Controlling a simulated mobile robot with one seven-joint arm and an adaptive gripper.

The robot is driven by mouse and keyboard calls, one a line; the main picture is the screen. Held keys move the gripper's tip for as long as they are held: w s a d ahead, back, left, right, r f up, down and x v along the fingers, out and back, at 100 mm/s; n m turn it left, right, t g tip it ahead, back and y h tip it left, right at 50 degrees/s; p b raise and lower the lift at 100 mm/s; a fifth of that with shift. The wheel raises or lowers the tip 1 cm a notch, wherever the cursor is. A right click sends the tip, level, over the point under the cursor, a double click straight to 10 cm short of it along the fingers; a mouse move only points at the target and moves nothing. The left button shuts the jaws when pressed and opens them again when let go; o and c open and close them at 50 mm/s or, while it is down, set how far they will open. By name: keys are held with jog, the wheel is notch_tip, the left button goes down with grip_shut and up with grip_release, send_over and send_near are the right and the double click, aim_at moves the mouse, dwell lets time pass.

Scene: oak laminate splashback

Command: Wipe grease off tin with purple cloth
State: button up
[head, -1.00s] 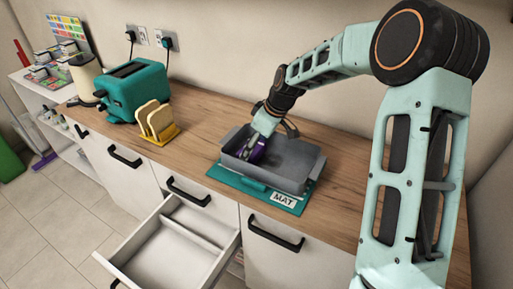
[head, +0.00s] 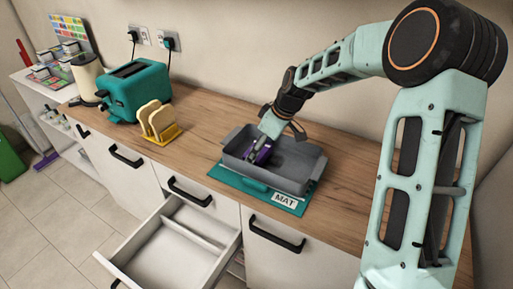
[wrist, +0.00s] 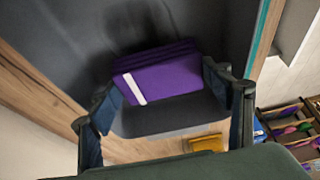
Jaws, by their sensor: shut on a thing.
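The grey tin (head: 300,181) sits on the teal mat (head: 233,182), which is labelled MAT, on the wooden counter. My gripper (head: 262,147) reaches down into the left part of the tin and is shut on the folded purple cloth (head: 264,155). In the wrist view the cloth (wrist: 165,78), with a white stripe, lies between my two fingers (wrist: 165,98), against the dark floor of the tin (wrist: 60,45). My fingers and the cloth hide part of that floor. I cannot tell grease from shadow there.
A teal toaster (head: 137,92) and a yellow toast rack (head: 164,138) with bread stand to the left on the counter. A drawer (head: 170,262) hangs open below the front edge. The counter between rack and tin is clear.

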aim_at(266, 158)
jog(key=shift+s+d, duration=0.5)
jog(key=shift+d, duration=0.25)
jog(key=shift+s+d, duration=0.45)
jog(key=shift+d, duration=0.3)
jog(key=shift+d, duration=0.1)
jog(key=shift+s+d, duration=0.35)
jog(key=shift+d, duration=0.25)
jog(key=shift+s+d, duration=0.1)
jog(key=shift+d, duration=0.1)
jog(key=shift+s+d+p, duration=0.35)
jog(key=shift+s+d, duration=0.15)
jog(key=shift+d, duration=0.25)
jog(key=shift+s+d+p, duration=0.2)
jog(key=shift+s+d, duration=0.3)
jog(key=shift+d, duration=0.35)
jog(key=shift+s+d+p, duration=0.25)
jog(key=shift+s+d, duration=0.25)
jog(key=shift+d, duration=0.3)
jog(key=shift+s+d+p, duration=0.2)
jog(key=shift+s+d, duration=0.3)
jog(key=shift+d, duration=0.35)
jog(key=shift+w+a+b, duration=0.25)
jog(key=shift+w+a, duration=0.45)
jog(key=shift+a, duration=0.45)
jog(key=shift+w+a+b, duration=0.2)
jog(key=shift+w+a, duration=0.45)
jog(key=shift+a, duration=0.45)
jog(key=shift+w+a+b, duration=0.25)
jog(key=shift+w+a, duration=0.45)
jog(key=shift+a, duration=0.45)
